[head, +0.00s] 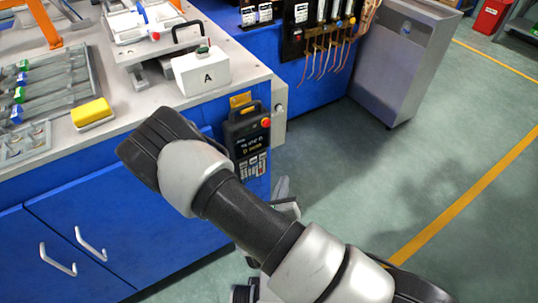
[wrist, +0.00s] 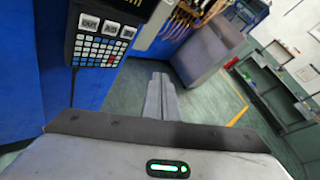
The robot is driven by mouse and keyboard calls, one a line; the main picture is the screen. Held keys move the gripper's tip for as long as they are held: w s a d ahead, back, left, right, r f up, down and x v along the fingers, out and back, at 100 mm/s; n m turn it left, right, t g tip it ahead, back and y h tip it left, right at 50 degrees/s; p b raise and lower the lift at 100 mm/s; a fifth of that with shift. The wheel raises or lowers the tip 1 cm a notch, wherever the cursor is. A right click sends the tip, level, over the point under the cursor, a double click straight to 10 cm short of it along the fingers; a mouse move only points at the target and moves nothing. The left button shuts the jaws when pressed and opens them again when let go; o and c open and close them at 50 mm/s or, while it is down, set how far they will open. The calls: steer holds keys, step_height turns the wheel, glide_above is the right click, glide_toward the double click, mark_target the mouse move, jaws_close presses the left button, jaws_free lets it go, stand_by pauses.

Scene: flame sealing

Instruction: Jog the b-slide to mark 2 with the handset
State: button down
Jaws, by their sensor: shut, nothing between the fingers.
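The handset (head: 248,135) is a dark pendant with a carrying handle, a small lit screen, a red button and a keypad. It hangs upright on the blue cabinet's end, below the worktop corner. Its lower keypad (wrist: 100,43) shows at the upper left of the wrist view, with several white, blue and red keys. My gripper (wrist: 160,78) is shut and empty, to the right of the handset and apart from it in that view. In the head view my arm hides most of it. I cannot make out a b-slide or mark 2. The screen text is too small to read surely.
A white block marked A (head: 202,72) stands at the worktop's corner, with a yellow sponge-like block (head: 92,113) to its left. A grey cabinet (head: 402,55) stands beyond. The green floor (head: 440,150) on the right is clear.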

mark_target(263, 156)
steer(key=shift+a+f, duration=0.1)
steer(key=shift+f, duration=0.25)
steer(key=w+a+b, duration=0.1)
steer(key=w+a, duration=0.4)
steer(key=w, duration=0.2)
stand_by(0.4)
steer(key=shift+w, duration=0.2)
stand_by(1.8)
steer(key=shift+w+a, duration=0.2)
steer(key=shift+w, duration=0.05)
